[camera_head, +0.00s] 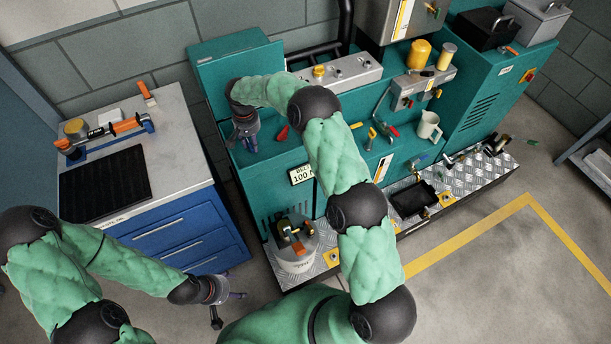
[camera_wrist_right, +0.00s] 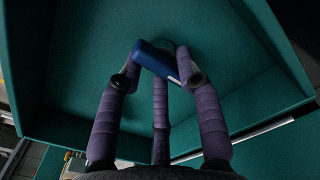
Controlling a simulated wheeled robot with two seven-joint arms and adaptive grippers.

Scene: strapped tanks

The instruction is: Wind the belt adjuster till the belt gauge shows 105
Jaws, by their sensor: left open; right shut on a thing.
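The belt gauge (camera_head: 302,174) is a small pale display on the front of the teal machine and appears to read 100. My right gripper (camera_head: 246,137) is at the machine's left part, below the teal box. In the right wrist view its purple fingers are shut around a blue bar (camera_wrist_right: 155,60), which seems to be the belt adjuster, inside a teal recess. In the head view the adjuster is hidden by the gripper. My left gripper (camera_head: 228,306) is open and empty, low above the floor in front of the blue cabinet.
A blue cabinet (camera_head: 180,238) with a black mat (camera_head: 105,185) stands at the left. The floor at the right is free.

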